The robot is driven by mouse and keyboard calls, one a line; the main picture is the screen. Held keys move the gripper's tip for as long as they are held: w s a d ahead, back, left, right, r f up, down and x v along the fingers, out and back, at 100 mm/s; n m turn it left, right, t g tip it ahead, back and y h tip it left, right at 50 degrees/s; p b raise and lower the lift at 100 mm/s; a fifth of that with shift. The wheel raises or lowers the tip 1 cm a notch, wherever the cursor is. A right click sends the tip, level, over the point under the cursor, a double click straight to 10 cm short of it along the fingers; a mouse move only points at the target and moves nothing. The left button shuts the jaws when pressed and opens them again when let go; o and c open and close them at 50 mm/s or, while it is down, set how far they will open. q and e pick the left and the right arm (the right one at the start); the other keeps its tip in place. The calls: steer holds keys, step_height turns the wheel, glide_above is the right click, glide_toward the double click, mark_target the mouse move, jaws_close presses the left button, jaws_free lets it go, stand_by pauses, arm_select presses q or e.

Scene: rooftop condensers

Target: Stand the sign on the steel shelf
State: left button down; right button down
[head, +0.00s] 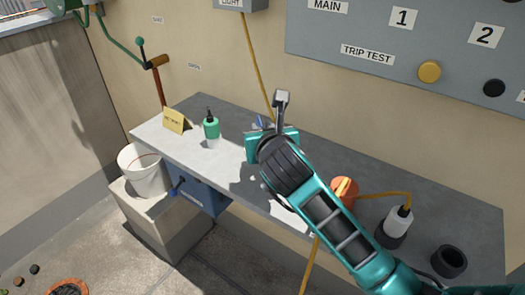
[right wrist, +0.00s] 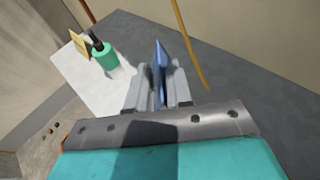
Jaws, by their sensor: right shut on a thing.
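A yellow sign (head: 174,120) stands tilted-faced on the far left end of the grey steel shelf (head: 420,205); the sign also shows at the upper left of the right wrist view (right wrist: 79,43). My right gripper (head: 282,103) is over the middle of the shelf, to the right of the sign and apart from it. In the right wrist view its fingers (right wrist: 160,82) are shut on a thin blue thing (right wrist: 161,57), seen nearly edge-on. In the head view my gripper and arm hide most of it. My left gripper is not in view.
A white bucket (head: 139,161) stands left of the shelf. A yellow cable hangs behind.

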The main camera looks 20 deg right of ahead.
step_height(320, 180, down, 6)
steer(key=shift+r+b, duration=0.1)
steer(key=shift+b, duration=0.45)
steer(key=c, duration=1)
jaws_free()
steer(key=shift+s+r, duration=0.1)
steer(key=shift+s, duration=0.05)
steer(key=v, duration=1.1)
steer(key=shift+s+a+r+p, duration=0.1)
steer(key=shift+s+p, duration=0.2)
steer(key=shift+s, duration=0.05)
